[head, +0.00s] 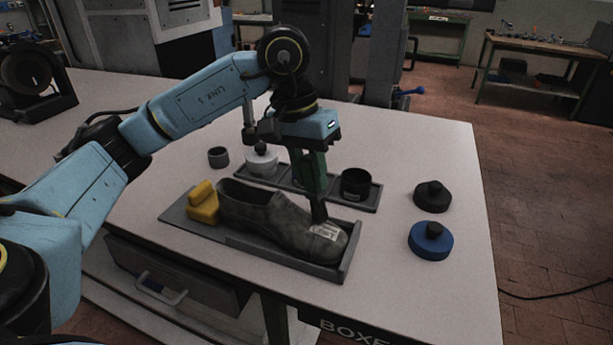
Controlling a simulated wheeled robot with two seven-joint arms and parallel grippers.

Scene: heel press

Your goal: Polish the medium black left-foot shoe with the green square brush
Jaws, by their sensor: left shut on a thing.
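The black shoe (270,220) lies in a grey holder (348,262), with its toe to the right and a pale label on the toe. A yellow block (203,203) stands at its heel. My left gripper (308,153) is above the front half of the shoe, pointing down. It is shut on a dark green brush (311,173), whose dark lower end reaches down to the shoe's upper near the label. I cannot tell for sure whether it touches. My right gripper is not in view.
A grey tray (365,207) behind the shoe carries a white round piece (262,162) and a black cup (355,184). A small dark cup (218,157) stands left of it. Black (432,197) and blue (430,242) knobbed discs sit at the right. The table's right rear is clear.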

